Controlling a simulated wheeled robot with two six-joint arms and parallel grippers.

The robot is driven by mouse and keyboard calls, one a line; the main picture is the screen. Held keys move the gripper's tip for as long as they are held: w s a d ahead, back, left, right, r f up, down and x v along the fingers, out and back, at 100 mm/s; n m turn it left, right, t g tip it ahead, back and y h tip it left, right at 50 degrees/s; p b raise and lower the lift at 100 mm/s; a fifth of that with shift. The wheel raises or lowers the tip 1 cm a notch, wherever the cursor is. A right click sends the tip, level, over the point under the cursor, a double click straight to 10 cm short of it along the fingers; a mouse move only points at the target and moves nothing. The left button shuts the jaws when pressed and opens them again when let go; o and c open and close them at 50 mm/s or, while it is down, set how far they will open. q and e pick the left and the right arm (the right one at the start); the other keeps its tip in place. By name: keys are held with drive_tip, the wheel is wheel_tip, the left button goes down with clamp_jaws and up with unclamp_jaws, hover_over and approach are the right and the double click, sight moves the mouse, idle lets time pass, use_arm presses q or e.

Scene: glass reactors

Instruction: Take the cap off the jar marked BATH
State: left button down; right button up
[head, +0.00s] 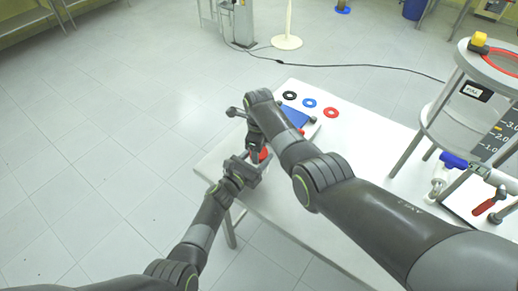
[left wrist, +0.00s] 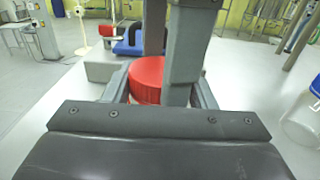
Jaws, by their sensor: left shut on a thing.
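A round red cap (left wrist: 147,80) shows in the left wrist view, and as a small red patch in the head view (head: 263,155). The jar body under it is hidden, and no BATH label is readable. My left gripper (head: 257,166) comes in low from the side at the table's near left corner. Its fingers are shut on the jar at the red cap. My right gripper (head: 256,143) points down from above at the same spot. Its grey fingers (left wrist: 172,75) stand upright in front of the cap in the left wrist view; whether they grip it is unclear.
The white table (head: 345,142) holds a blue piece (head: 295,115) and black (head: 290,96), blue (head: 309,102) and red (head: 331,112) rings behind the grippers. A clear container (left wrist: 302,118) stands at the right in the left wrist view. A round stand (head: 490,62) is at the right.

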drive_tip(key=o, duration=0.4)
drive_tip(key=shift+r, duration=2.3)
use_arm(q)
drive_tip(key=c, duration=0.5)
unclamp_jaws()
drive_tip(key=shift+s, duration=0.1)
